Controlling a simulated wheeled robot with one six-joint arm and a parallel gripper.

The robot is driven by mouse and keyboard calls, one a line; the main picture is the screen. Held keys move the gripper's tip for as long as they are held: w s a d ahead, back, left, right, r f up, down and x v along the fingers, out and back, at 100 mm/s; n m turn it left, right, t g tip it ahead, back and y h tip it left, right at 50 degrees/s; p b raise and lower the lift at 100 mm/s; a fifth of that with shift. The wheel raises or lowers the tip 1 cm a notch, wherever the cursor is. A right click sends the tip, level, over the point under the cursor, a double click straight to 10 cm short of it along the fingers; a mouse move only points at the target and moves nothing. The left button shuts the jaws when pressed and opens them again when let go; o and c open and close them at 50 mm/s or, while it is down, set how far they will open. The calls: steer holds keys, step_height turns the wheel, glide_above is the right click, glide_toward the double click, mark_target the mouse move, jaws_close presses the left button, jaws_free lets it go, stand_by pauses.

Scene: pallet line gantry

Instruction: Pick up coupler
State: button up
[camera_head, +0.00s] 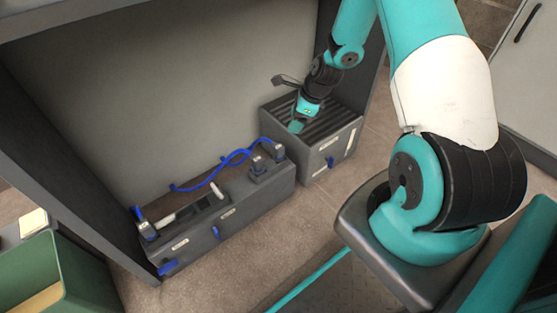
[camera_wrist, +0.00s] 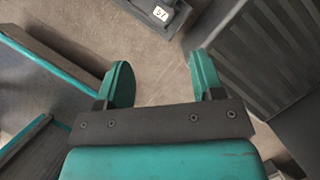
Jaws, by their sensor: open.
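I cannot tell for sure which part is the coupler. Small grey fittings (camera_head: 258,166) with blue hoses stand on the right end of a long dark grey unit (camera_head: 240,212). Another grey fitting with a blue lever (camera_head: 141,214) stands at its left end. My gripper (camera_head: 296,126) hangs by the slatted top of a grey box, to the right of the unit. In the wrist view my gripper (camera_wrist: 162,78) has its two teal fingers apart, with only floor between them. No coupler shows clearly in the wrist view.
The slatted grey box (camera_head: 341,146) stands right of the unit; its slats also show at right in the wrist view (camera_wrist: 262,60). A large grey panel with dark frame rises behind. A green bin (camera_head: 75,268) is at lower left. Tiled floor in front is clear.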

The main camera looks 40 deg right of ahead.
mark_target(279, 147)
steer(key=b+x, duration=0.5)
steer(key=x, duration=0.6)
steer(key=shift+f, duration=0.15)
steer(key=b+x, duration=0.2)
steer(key=x, duration=0.1)
steer(key=b+x, duration=0.1)
steer(key=b, duration=0.1)
steer(key=shift+s+d+f, duration=0.1)
steer(key=shift+d+f, duration=0.1)
steer(key=shift+f, duration=0.05)
steer(key=shift+w+a+f, duration=0.15)
steer(key=shift+w+f, duration=0.05)
steer(key=shift+f, duration=0.15)
steer(key=shift+r, duration=0.1)
steer(key=shift+c, duration=0.2)
steer(key=c, duration=1)
